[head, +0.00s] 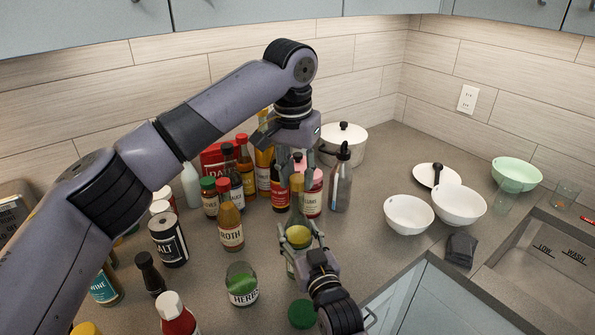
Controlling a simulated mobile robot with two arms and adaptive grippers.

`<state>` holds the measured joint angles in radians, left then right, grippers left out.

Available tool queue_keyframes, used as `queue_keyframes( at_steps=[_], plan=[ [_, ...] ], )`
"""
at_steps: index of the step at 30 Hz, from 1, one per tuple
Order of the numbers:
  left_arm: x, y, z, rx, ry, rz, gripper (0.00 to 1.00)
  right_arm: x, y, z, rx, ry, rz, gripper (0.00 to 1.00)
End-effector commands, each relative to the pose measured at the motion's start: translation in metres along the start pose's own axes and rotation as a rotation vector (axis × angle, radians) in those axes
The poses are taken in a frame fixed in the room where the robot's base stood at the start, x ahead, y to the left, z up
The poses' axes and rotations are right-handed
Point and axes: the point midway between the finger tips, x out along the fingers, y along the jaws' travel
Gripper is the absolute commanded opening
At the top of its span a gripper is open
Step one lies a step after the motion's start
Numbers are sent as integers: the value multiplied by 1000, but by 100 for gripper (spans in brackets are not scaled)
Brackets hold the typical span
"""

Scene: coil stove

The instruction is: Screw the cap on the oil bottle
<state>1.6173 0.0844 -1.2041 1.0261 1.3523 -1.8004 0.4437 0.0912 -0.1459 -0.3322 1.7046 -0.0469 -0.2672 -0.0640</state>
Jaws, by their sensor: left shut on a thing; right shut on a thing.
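The oil bottle (298,213) stands upright on the counter near the middle of the head view, with a slim greenish neck and a yellow band lower down. My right gripper (299,242) is shut around its body from the front right. My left gripper (297,174) points down from above, directly over the bottle's neck, and is shut at the bottle's top. The cap is mostly hidden between its fingers, and I cannot tell how far it sits on the neck.
Several sauce bottles crowd behind and left of the oil bottle. A herbs jar (242,284) and a green-lidded jar (302,314) stand in front. A white pot (343,135) is behind. White bowls (409,215) and a sink (540,285) are at right.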

Motion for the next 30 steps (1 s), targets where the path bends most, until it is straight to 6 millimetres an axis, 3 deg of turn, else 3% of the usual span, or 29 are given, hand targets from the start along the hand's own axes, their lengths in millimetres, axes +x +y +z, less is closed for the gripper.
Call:
queue_keyframes(
  at_steps=[30],
  plan=[
    [18,0,2,4,-1,1,18,0,0,0,-2,0,1,2]
  ],
)
